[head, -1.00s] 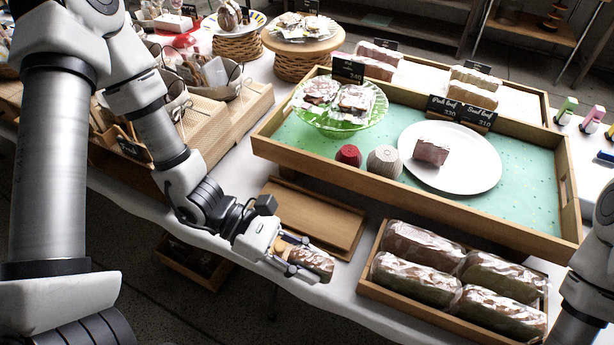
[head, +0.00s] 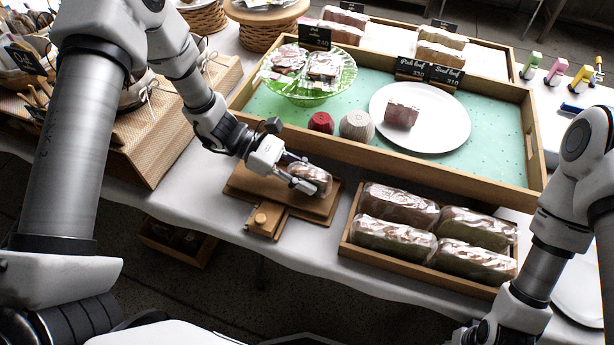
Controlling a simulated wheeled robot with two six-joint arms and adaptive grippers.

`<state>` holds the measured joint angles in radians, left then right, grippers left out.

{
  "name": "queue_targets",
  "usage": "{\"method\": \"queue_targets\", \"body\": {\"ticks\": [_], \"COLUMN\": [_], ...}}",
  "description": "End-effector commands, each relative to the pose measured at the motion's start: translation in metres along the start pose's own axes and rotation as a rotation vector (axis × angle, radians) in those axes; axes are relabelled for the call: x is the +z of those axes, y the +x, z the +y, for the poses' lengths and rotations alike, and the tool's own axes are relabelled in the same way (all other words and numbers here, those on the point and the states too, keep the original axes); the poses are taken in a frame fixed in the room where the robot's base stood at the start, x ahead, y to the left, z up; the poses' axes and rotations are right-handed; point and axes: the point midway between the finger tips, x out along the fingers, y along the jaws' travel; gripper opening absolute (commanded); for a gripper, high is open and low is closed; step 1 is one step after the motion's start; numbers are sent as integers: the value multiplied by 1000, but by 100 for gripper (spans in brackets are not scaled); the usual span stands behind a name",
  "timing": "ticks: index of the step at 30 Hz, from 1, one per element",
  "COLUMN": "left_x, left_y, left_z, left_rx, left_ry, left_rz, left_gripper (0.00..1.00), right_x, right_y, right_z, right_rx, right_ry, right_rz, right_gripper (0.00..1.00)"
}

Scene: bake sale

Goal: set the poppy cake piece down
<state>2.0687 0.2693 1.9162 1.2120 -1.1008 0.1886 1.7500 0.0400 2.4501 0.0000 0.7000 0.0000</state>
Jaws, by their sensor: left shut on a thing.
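My left gripper (head: 287,172) is shut on the poppy cake piece (head: 312,180), a wrapped brown and white piece. It is held over the right part of a wooden board (head: 240,182) in front of the big tray. I cannot tell whether the piece touches the board. The gripper's fingers hide its left end. My right arm shows at the right edge, and its gripper is not clearly visible.
A wooden tray (head: 385,258) of several wrapped loaves stands right of the board. Behind is a large tray (head: 270,122) with a green glass stand (head: 310,92), a white plate (head: 445,112) bearing a cake piece, and two cups. A small wooden block (head: 266,220) lies at the board's front.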

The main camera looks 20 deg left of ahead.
Motion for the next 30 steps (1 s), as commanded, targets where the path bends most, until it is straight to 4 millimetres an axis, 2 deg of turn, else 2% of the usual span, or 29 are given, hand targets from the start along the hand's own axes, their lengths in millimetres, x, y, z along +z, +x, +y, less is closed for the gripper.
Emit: {"method": "queue_targets", "body": {"ticks": [2,11,12,13,24,26,30], "left_x": [-6,-11,-9,-9,-4,-6,-5], "left_y": [3,4,4,4,0,-7,-38], "left_z": [0,0,0,0,0,0,2], "left_rx": [0,1,1,1,2,4,9], "left_ry": [0,1,2,1,2,2,4], "left_rz": [0,0,0,0,0,-2,-3], "left_gripper": [18,18,45,56,56,56,56], "right_x": [0,0,0,0,0,0,0], "right_y": [0,4,2,2,-2,-1,-2], "right_z": [0,0,0,0,0,0,0], "right_rx": [0,0,0,0,0,0,0], "right_ry": [0,0,0,0,0,0,0], "right_rz": [0,0,0,0,0,1,0], "right_gripper": [40,40,40,40,40,40,40]}}
